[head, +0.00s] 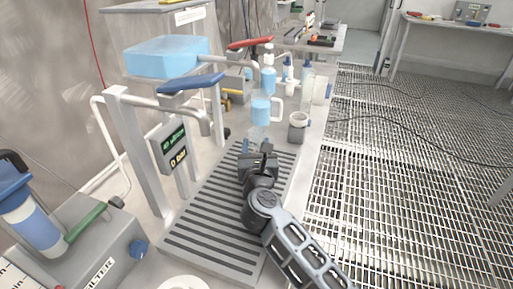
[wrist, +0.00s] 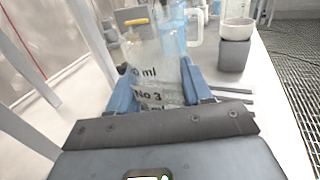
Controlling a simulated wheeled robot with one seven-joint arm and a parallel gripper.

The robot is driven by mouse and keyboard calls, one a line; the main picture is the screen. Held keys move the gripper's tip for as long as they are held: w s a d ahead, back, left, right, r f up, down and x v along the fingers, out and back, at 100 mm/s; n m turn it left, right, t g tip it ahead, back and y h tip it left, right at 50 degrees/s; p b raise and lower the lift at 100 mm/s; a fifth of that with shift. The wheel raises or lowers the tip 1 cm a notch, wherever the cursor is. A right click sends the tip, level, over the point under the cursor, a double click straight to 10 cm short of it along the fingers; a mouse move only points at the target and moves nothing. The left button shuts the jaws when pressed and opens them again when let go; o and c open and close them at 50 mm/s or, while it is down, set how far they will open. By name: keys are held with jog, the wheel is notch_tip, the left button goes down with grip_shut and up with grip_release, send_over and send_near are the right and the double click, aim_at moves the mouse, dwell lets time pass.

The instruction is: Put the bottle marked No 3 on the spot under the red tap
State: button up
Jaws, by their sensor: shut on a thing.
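My gripper (head: 257,150) is shut on a clear bottle (wrist: 150,72) in the wrist view, with the blue fingers on either side of it. Its marking reads "No 3", with "ml" lines partly hidden by the gripper. In the head view the bottle (head: 258,131) is faint, just beyond the fingers, above the far end of a slotted grey drain tray (head: 205,225). The red tap's handle (head: 250,43) is farther back, beyond the blue-handled tap (head: 190,82). The spot under the red tap cannot be made out.
A handled jug with blue contents (head: 261,111) stands just beyond the bottle. A grey cup with a pale rim (head: 298,126) stands right of it. Bottles (head: 307,78) stand farther back. A display post (head: 172,150) rises left of the tray. A filter box (head: 95,255) is front left.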

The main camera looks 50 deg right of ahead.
jog(key=shift+f, duration=0.1)
jog(key=o, duration=1.2)
jog(key=shift+c, duration=0.2)
jog(key=shift+s, duration=0.1)
jog(key=b+v, duration=0.1)
jog(key=v, duration=1.1)
